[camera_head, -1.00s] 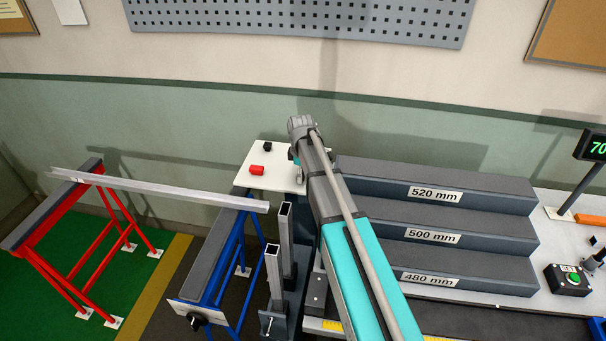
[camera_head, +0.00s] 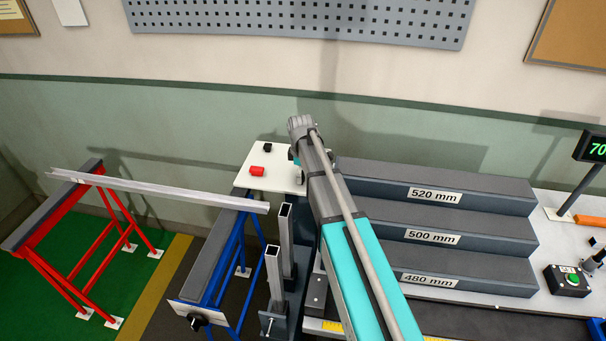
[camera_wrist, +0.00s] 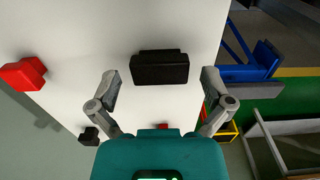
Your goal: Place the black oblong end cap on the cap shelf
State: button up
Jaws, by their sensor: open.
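The black oblong end cap (camera_wrist: 160,67) lies on or just at the white cap shelf (camera_wrist: 95,25), seen in the wrist view; the exact contact is not clear. My gripper (camera_wrist: 161,82) is open, with one finger on each side of the cap and visible gaps to both. In the head view the white shelf (camera_head: 282,182) stands left of my arm, which hides this cap and most of my gripper.
A red cap (camera_head: 257,171) and a small black cap (camera_head: 267,147) stand on the shelf. A blue trestle (camera_head: 228,245) and a red trestle (camera_head: 70,205) carry a long metal profile (camera_head: 150,187). Grey steps (camera_head: 450,185) with length labels rise to the right.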

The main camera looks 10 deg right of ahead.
notch_tip(320, 180, up, 12)
jog(key=p, duration=1.1)
jog(key=shift+f, duration=0.15)
jog(key=shift+s, duration=0.15)
dwell(0.4)
jog(key=s+m, duration=1.3)
jog(key=s, duration=1)
jog(key=shift+s+d+m, duration=0.3)
jog(key=shift+d, duration=0.05)
